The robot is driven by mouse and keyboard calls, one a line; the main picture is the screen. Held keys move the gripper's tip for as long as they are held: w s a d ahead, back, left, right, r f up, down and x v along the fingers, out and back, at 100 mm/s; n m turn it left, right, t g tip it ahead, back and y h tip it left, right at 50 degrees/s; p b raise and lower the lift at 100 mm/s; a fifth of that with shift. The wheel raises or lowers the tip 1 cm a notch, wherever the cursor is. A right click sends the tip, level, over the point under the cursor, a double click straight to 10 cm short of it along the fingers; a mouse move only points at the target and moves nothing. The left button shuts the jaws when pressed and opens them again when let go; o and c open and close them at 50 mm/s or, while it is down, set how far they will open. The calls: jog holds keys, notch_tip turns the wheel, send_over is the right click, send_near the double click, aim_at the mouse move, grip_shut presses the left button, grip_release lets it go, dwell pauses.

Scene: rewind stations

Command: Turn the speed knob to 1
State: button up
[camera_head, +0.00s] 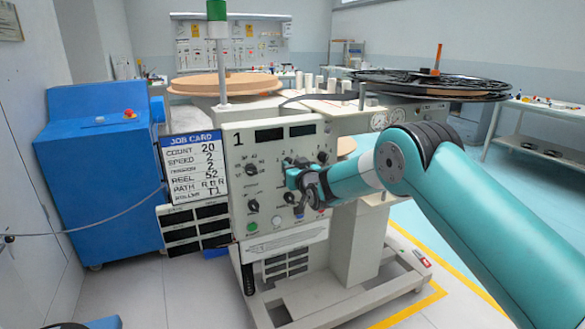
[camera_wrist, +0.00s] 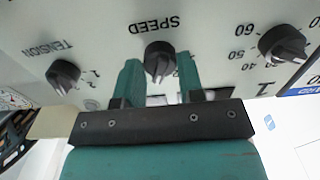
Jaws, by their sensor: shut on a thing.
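The speed knob (camera_wrist: 160,58) is dark and round, under the upside-down word SPEED in the wrist view. My gripper (camera_wrist: 160,76) has its two green fingers on either side of it, shut on the knob. The position the knob points to cannot be read. In the head view my gripper (camera_head: 297,180) is at the front of the grey control panel (camera_head: 281,230) of station 1 and hides the speed knob there.
In the wrist view a tension knob (camera_wrist: 63,76) sits to the left and a numbered knob (camera_wrist: 283,44) to the right. A job card (camera_head: 193,166) beside the panel reads speed 2. Further knobs and buttons lie below my gripper. A blue cabinet (camera_head: 95,180) stands at left.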

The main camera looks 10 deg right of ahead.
jog(key=shift+f+b, duration=0.1)
jog(key=shift+b, duration=0.25)
jog(key=n+b, duration=0.3)
jog(key=b, duration=0.1)
jog(key=shift+f+n, duration=0.2)
jog(key=shift+n, duration=0.2)
jog(key=shift+r+n+b, duration=0.15)
jog(key=shift+n+b, duration=2.55)
jog(key=shift+n, duration=0.85)
jog(key=shift+r+n+b, duration=0.1)
jog(key=shift+n+b, duration=2.55)
jog(key=shift+n, duration=0.9)
jog(key=o, duration=0.9)
jog(key=shift+o, duration=0.2)
